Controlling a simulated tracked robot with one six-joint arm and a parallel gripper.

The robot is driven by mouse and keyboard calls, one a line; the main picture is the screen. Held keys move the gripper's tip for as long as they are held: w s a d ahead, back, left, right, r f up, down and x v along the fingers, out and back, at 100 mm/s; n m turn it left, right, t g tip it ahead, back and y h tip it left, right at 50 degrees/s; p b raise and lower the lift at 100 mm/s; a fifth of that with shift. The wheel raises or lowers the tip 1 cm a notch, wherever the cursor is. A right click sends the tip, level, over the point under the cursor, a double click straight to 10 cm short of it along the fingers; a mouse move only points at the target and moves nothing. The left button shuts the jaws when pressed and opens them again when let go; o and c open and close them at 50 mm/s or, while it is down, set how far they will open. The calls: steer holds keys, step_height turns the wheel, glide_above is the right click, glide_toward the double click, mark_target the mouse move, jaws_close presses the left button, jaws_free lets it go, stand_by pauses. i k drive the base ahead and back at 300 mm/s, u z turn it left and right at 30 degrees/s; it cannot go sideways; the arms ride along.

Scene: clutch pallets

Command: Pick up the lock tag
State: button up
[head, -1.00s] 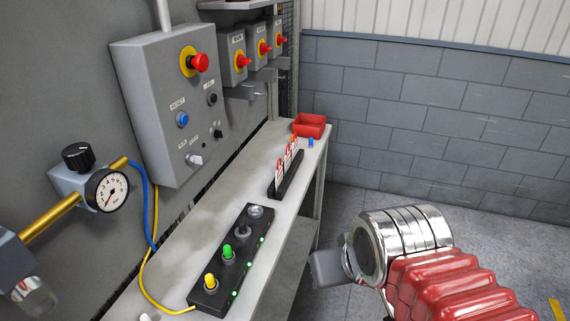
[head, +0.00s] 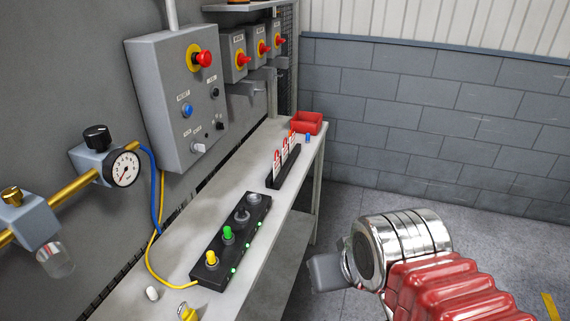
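Several red-and-white lock tags (head: 277,165) stand upright in a row in a black rack (head: 284,172) on the narrow bench. I cannot tell which of them is the one meant. My gripper (head: 325,272) is at the lower right, off the bench's front edge and well apart from the tags. Only a grey part of it shows beyond my chrome wrist, so whether its fingers are open or shut is hidden.
The grey bench (head: 188,240) carries a black button box (head: 233,240), a yellow key-like piece (head: 187,312) and a red bin (head: 307,122). A control panel (head: 180,105), isolator switches (head: 240,58) and a pressure gauge (head: 122,168) line the wall.

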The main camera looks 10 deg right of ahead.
mark_target(285, 150)
steer(key=k, duration=1.1)
steer(key=z, duration=0.35)
steer(key=i, duration=1.95)
steer(key=u, duration=0.95)
steer(key=i, duration=0.6)
steer(key=u, duration=0.4)
